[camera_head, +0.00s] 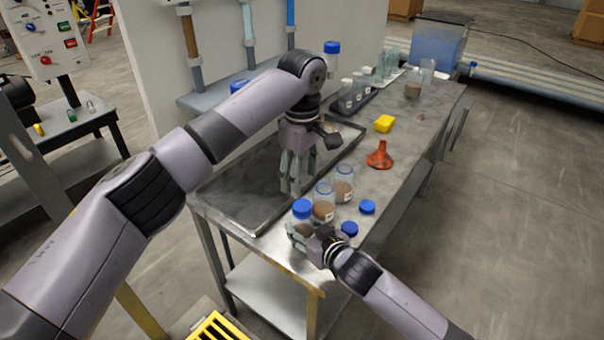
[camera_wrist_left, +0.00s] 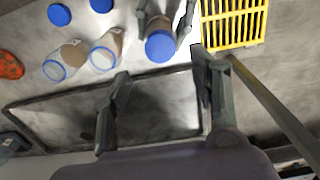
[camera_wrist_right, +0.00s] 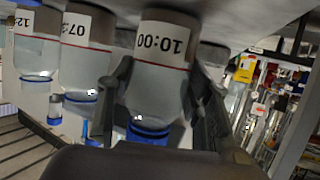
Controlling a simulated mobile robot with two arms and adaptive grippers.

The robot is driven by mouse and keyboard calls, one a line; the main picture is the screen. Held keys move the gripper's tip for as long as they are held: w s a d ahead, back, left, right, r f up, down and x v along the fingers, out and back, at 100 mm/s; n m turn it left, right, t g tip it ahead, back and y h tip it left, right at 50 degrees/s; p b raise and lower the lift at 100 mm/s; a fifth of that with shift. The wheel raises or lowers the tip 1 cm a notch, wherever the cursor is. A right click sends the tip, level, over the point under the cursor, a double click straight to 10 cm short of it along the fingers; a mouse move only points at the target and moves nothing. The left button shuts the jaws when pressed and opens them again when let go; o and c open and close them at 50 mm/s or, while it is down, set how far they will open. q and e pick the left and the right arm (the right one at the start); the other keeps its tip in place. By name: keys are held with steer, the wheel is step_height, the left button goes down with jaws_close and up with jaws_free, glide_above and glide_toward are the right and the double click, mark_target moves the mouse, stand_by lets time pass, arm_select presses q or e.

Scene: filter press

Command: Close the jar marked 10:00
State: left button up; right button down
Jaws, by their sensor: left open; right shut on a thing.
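The jar marked 10:00 (camera_wrist_right: 162,45) stands upright at the near end of the bench, holding brown material. A blue lid (camera_head: 302,208) sits on its mouth; it also shows from above in the left wrist view (camera_wrist_left: 160,46). I cannot tell whether it is screwed tight. My right gripper (camera_head: 308,236) is shut on the jar's body, a finger on each side. My left gripper (camera_head: 291,182) is open and empty, pointing down over the dark tray beside the jars. In the left wrist view its fingers (camera_wrist_left: 160,85) are apart, with the lidded jar beyond them.
Two open jars (camera_head: 323,203) (camera_head: 344,186) stand close behind the held one. Two loose blue lids (camera_head: 367,207) (camera_head: 349,229) lie to their right. A dark tray (camera_head: 232,208), orange funnel (camera_head: 380,156) and yellow block (camera_head: 384,124) are on the bench.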

mark_target(302, 205)
arm_select(q)
steer(key=shift+f, duration=4)
